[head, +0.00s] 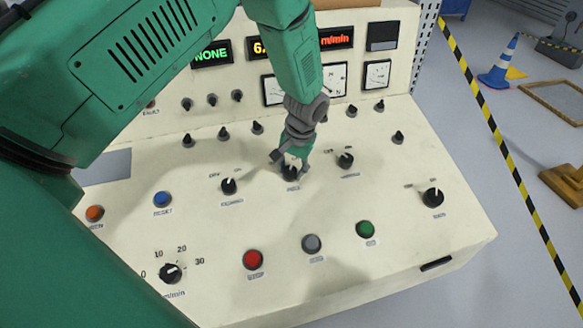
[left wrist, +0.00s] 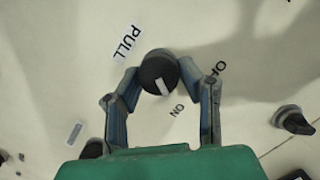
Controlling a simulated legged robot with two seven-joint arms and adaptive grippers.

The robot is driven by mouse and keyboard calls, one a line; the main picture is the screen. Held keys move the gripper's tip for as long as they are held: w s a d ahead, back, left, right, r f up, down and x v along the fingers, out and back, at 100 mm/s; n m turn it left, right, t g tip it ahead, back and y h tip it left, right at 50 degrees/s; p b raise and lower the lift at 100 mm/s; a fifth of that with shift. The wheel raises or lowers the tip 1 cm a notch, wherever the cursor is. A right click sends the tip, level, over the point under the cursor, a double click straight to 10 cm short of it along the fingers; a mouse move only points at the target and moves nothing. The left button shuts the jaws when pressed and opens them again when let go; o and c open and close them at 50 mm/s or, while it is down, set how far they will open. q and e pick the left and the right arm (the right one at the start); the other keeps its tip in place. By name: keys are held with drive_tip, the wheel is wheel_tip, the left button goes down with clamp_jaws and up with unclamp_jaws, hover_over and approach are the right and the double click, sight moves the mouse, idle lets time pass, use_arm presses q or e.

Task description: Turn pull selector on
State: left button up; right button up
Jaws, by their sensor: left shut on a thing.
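The pull selector (head: 290,175) is a black round knob on the cream control panel, with its label just below it. In the left wrist view the knob (left wrist: 158,72) sits beside the words PULL, OFF and ON. Its white mark lies on the side facing the ON label. My left gripper (head: 291,165) reaches down from above and is shut on the knob. The gripper's fingers (left wrist: 159,82) touch the knob from both sides. In the head view the fingers partly hide the knob and its labels. My right gripper is not in view.
Similar black selectors stand left (head: 229,186) and right (head: 345,160) of it. Red (head: 253,259), grey (head: 311,243) and green (head: 365,229) buttons line the panel's front. Small switches and gauges (head: 377,74) are behind. A blue cone (head: 499,65) stands on the floor.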

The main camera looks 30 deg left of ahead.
use_arm(q)
drive_tip(key=shift+s+f, duration=0.1)
drive_tip(key=shift+s, duration=0.1)
idle(0.4)
drive_tip(key=o, duration=1.1)
drive_tip(key=shift+w+d+r, duration=0.1)
drive_tip(key=shift+w+r, duration=0.05)
drive_tip(key=shift+r, duration=0.2)
drive_tip(key=r, duration=0.3)
drive_tip(key=d+r, duration=0.1)
drive_tip(key=r, duration=0.7)
drive_tip(key=shift+w+d+r, duration=0.1)
drive_tip(key=shift+w+d, duration=0.25)
drive_tip(key=shift+d, duration=0.05)
